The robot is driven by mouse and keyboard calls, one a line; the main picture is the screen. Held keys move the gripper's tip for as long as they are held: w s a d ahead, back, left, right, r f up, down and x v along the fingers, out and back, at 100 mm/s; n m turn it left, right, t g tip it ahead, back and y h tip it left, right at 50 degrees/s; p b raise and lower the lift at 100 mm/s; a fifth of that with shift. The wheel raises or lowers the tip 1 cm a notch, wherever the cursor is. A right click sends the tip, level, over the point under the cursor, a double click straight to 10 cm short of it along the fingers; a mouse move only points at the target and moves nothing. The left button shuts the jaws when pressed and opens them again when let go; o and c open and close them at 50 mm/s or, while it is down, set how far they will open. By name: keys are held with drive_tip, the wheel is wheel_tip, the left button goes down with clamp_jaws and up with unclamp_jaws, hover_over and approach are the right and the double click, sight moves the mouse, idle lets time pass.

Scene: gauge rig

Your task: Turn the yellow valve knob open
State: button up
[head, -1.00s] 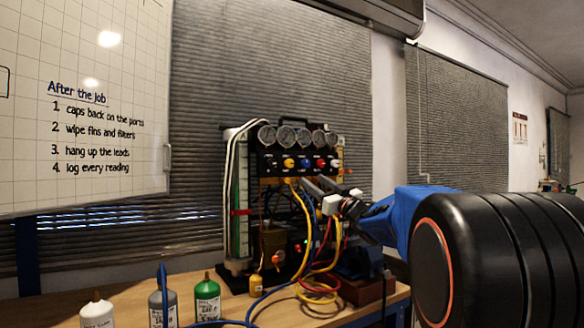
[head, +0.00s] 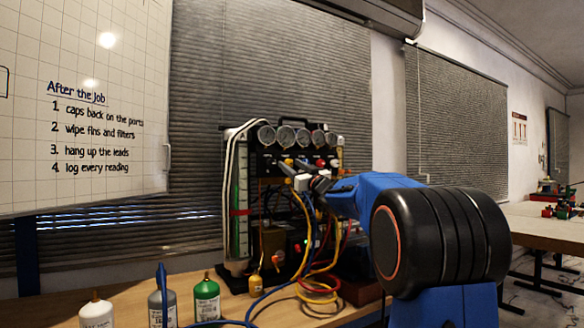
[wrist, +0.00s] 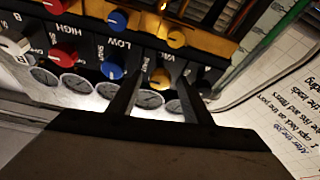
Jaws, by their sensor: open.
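The yellow valve knob (wrist: 160,77) is on the black panel of the gauge rig, in the row under the gauges. In the head view the yellow knob (head: 288,162) shows just above my gripper's fingertips. My gripper (wrist: 161,82) is open, and in the wrist view, which is upside down, its two dark fingers lie to either side of the knob. I cannot tell how deep the fingers reach or whether they touch it. In the head view my gripper (head: 291,170) is up close to the panel front.
A blue knob (wrist: 112,68) and a red knob (wrist: 64,55) sit beside the yellow one. Yellow and red hoses (head: 306,225) hang below the panel. Bottles, one green (head: 207,302), stand on the bench at front left. A whiteboard (head: 100,200) is at left.

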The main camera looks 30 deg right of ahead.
drive_tip(key=shift+w, duration=0.1)
drive_tip(key=c, duration=1.1)
drive_tip(key=shift+o, duration=0.2)
drive_tip(key=shift+n, duration=0.4)
drive_tip(key=n+y, duration=0.1)
drive_tip(key=n, duration=0.2)
drive_tip(key=n+g+y, duration=0.1)
drive_tip(key=n+y, duration=0.1)
drive_tip(key=n, duration=0.1)
drive_tip(key=shift+d, duration=0.2)
drive_tip(key=n+g+y, duration=0.1)
drive_tip(key=n, duration=0.2)
drive_tip(key=n+g+y, duration=0.1)
drive_tip(key=n, duration=0.2)
drive_tip(key=shift+r, duration=0.15)
drive_tip(key=n+g, duration=0.1)
drive_tip(key=n, duration=0.1)
drive_tip(key=n+g, duration=0.1)
drive_tip(key=n, duration=0.2)
drive_tip(key=shift+d+r, duration=0.1)
drive_tip(key=shift+r, duration=0.05)
drive_tip(key=shift+n+g, duration=0.7)
drive_tip(key=shift+n, duration=1.1)
